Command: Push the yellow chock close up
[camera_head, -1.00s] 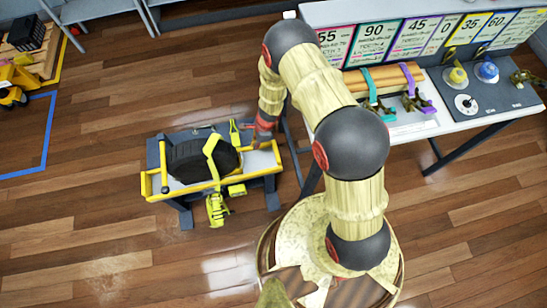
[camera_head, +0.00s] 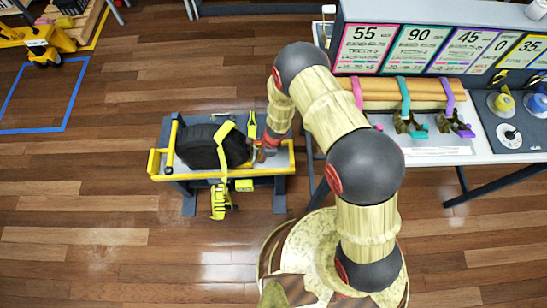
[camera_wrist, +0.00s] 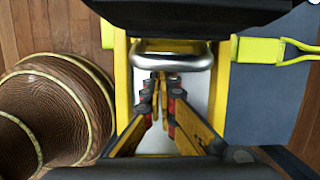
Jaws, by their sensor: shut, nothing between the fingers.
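A black wheel (camera_head: 205,147) rests on a low stand with yellow rails (camera_head: 272,173), a yellow strap (camera_head: 222,133) over it. My gripper (camera_head: 261,156) is low over the stand's tray, just right of the wheel. In the wrist view my gripper (camera_wrist: 162,82) is shut and empty, its fingers pointing between the rails. A bright metal bar (camera_wrist: 172,59) with yellow at its edge (camera_wrist: 172,44) lies just beyond the fingertips, below the dark tyre; this seems to be the yellow chock, mostly hidden. I cannot tell whether the fingertips touch it.
A yellow ratchet (camera_head: 220,201) hangs at the stand's front. A yellow-green strap end (camera_wrist: 262,50) lies beside the rail in the wrist view. A bench (camera_head: 440,148) with coloured straps and number cards (camera_head: 365,48) stands right. Floor left of the stand is clear.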

